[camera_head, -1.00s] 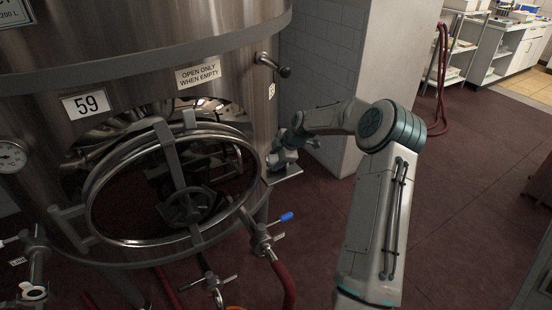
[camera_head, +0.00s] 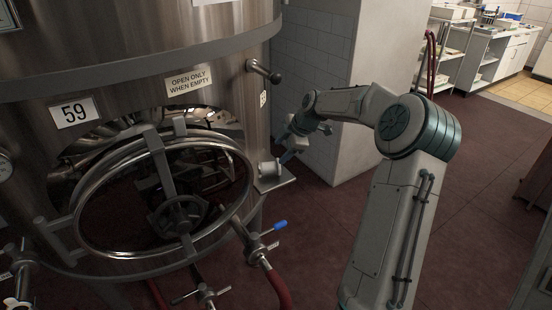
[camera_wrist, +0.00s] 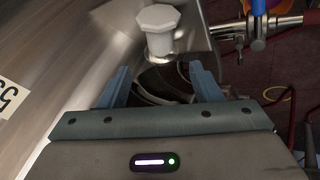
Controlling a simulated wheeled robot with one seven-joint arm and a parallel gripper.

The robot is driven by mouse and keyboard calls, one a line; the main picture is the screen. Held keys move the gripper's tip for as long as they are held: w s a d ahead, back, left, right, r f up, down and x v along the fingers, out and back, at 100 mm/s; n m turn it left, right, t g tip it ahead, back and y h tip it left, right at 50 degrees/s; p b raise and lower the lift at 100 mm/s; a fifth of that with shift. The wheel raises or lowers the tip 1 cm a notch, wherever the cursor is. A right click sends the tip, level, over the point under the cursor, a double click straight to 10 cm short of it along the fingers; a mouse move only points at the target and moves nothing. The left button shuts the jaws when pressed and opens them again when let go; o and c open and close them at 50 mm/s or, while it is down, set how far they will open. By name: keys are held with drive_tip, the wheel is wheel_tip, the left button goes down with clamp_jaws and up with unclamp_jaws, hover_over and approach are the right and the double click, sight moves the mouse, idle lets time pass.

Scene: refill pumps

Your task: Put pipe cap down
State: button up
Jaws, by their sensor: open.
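The pipe cap (camera_head: 267,168) is a pale piece resting on a small metal shelf (camera_head: 284,183) at the right side of the tank. In the wrist view the cap (camera_wrist: 158,20) shows a white, many-sided top and stands on the shelf plate (camera_wrist: 105,12). My gripper (camera_head: 286,157) is just to the upper right of the cap in the head view. In the wrist view my gripper (camera_wrist: 159,68) has its two blue fingers spread apart with nothing held. The cap lies beyond the fingertips, apart from them.
The steel tank (camera_head: 160,40) with a round open-framed hatch (camera_head: 88,205) fills the left. A blue-handled valve (camera_head: 262,240) and red hose stand below the shelf. A tiled pillar (camera_head: 355,120) is behind my arm. The floor to the right is clear.

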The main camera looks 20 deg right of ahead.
drive_tip(key=s+a+r+m+g+h, duration=0.1)
drive_tip(key=s+a+r+m+h, duration=0.15)
drive_tip(key=s+a, duration=0.4)
drive_tip(key=s+a+r+m+g+h, duration=0.1)
drive_tip(key=s+a+r+m, duration=0.15)
drive_tip(key=s+a, duration=0.4)
drive_tip(key=s+a+m, duration=0.3)
drive_tip(key=s+m, duration=0.8)
drive_tip(key=s, duration=1.2)
drive_tip(key=shift+s+a+m, duration=0.2)
drive_tip(key=shift+s+m, duration=0.05)
drive_tip(key=shift+m, duration=0.15)
